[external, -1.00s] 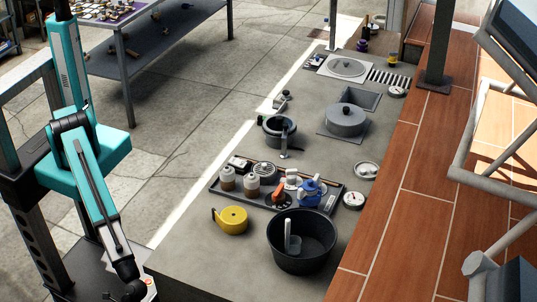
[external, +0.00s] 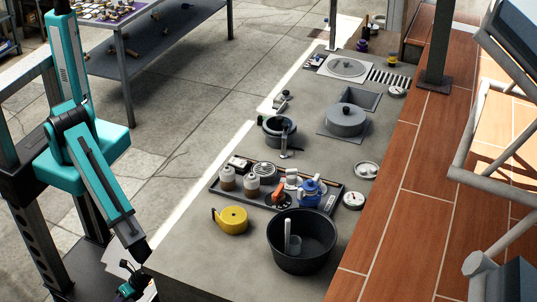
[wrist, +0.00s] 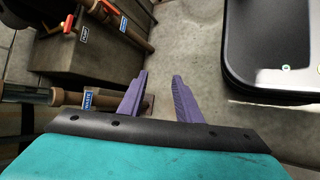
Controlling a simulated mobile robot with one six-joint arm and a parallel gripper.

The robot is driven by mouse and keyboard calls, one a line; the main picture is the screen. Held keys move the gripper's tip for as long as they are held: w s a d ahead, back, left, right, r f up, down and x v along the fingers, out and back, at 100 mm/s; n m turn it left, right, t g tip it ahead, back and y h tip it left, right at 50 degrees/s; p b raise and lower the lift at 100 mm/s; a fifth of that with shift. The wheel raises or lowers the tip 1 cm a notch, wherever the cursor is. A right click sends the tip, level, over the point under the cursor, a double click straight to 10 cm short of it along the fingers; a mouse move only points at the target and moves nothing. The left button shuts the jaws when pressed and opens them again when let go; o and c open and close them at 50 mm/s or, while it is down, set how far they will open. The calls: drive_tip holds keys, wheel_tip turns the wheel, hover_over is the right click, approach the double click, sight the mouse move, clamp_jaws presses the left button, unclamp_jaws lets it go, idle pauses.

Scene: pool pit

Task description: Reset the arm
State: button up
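My teal and black arm (external: 100,185) stands at the left of the external view, with its forearm slanting down toward the near left end of the grey counter. My wrist end (external: 132,287) is low at the bottom edge there, and its fingers cannot be made out in that view. In the wrist view, my gripper (wrist: 159,75) shows two purple fingers spread apart with nothing between them. Bare concrete floor lies beyond the fingertips.

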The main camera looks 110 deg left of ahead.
drive_tip(key=s+a+f+y, duration=0.1)
drive_tip(key=a+y, duration=0.2)
drive_tip(key=a, duration=1.1)
drive_tip(key=s+a+f+n+t+y, duration=0.1)
drive_tip(key=s+a+f+y, duration=0.1)
drive_tip(key=a, duration=1.3)
drive_tip(key=shift+s+n+y, duration=0.15)
drive_tip(key=shift+n+y, duration=0.15)
drive_tip(key=shift+y, duration=0.3)
drive_tip(key=shift+f, duration=0.2)
drive_tip(key=f+b, duration=0.4)
drive_tip(key=shift+s+f+b, duration=0.2)
drive_tip(key=shift+f+b, duration=0.1)
drive_tip(key=shift+b, duration=0.1)
